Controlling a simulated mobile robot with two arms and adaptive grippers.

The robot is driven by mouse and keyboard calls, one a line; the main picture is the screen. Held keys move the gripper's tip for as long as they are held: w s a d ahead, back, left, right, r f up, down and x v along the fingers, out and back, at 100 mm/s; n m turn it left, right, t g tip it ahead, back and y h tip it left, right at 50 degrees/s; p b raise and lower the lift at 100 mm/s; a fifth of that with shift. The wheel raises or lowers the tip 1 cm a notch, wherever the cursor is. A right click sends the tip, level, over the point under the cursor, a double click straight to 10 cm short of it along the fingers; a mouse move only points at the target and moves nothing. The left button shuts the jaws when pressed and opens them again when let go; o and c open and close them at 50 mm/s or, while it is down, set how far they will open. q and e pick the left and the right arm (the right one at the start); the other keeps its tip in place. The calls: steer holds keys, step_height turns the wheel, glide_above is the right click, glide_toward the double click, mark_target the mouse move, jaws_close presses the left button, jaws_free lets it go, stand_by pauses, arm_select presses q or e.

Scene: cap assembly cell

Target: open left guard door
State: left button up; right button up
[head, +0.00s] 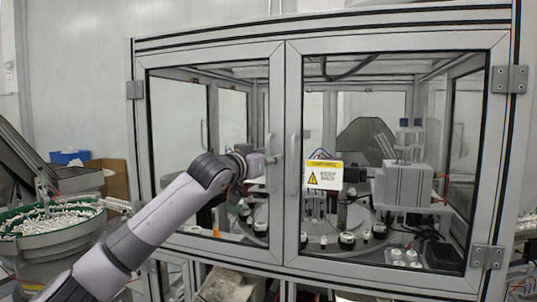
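The left guard door (208,49) is a grey-framed clear panel on the front of the machine enclosure. It looks closed, its edge lying against the right guard door (390,43). The left door's upright handle (268,142) is near its right edge. My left arm reaches in from the lower left, and my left gripper (270,160) is at the handle's height, overlapping it in the head view. The gripper is small and seen from behind, so I cannot tell whether its fingers are around the handle or closed. My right gripper is not in view.
A yellow warning sign (324,175) is on the right door beside its handle (294,157). Behind the doors is a round indexing table with several stations. A green-rimmed bowl feeder (40,250) with white parts stands at left, near a cardboard box (112,180).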

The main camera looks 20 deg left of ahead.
arm_select(q)
steer(key=shift+c, duration=0.4)
jaws_close()
stand_by(0.5)
